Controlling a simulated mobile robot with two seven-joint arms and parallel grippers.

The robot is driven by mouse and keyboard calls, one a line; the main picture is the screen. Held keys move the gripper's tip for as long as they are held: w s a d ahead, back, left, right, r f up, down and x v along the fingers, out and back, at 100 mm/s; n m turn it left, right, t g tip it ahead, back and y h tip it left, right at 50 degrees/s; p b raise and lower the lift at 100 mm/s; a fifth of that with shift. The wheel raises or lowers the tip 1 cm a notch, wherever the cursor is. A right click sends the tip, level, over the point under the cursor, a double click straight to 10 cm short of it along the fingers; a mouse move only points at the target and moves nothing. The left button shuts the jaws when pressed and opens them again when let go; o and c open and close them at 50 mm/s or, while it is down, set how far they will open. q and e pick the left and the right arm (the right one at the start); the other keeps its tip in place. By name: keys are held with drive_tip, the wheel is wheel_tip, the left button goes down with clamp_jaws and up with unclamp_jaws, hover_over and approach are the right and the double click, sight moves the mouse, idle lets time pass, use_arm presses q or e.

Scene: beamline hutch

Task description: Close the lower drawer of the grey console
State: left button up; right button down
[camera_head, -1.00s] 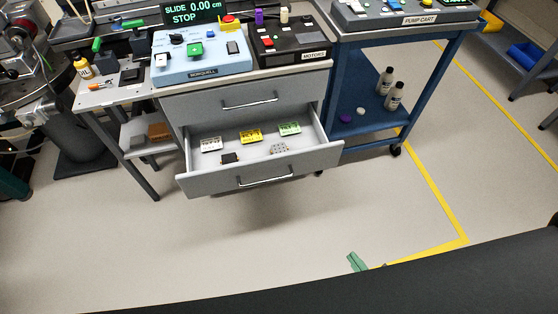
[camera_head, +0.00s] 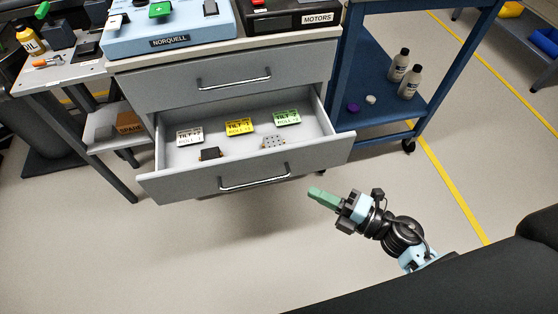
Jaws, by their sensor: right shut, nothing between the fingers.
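The grey console (camera_head: 190,90) stands ahead with its lower drawer (camera_head: 185,185) pulled out and its upper drawer (camera_head: 290,66) shut. The lower drawer has a bar handle (camera_head: 255,185) on its front. Inside it lie a white, a yellow (camera_head: 240,127) and a green labelled box, a small black piece and a grey block with holes. My right gripper (camera_head: 318,196), with green fingers, is shut and empty. It is in front of the drawer, to the right of the handle, apart from the drawer front. My left gripper is not in view.
A blue cart (camera_head: 385,125) with two bottles (camera_head: 409,80) on its lower shelf stands right of the console. A small side table (camera_head: 60,75) stands at the left. The floor (camera_head: 150,255) in front of the drawer is clear.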

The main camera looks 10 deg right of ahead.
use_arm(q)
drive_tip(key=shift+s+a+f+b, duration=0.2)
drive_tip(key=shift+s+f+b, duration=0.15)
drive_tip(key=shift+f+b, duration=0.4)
use_arm(e)
approach(263, 155)
drive_tip(key=shift+x, duration=2.9)
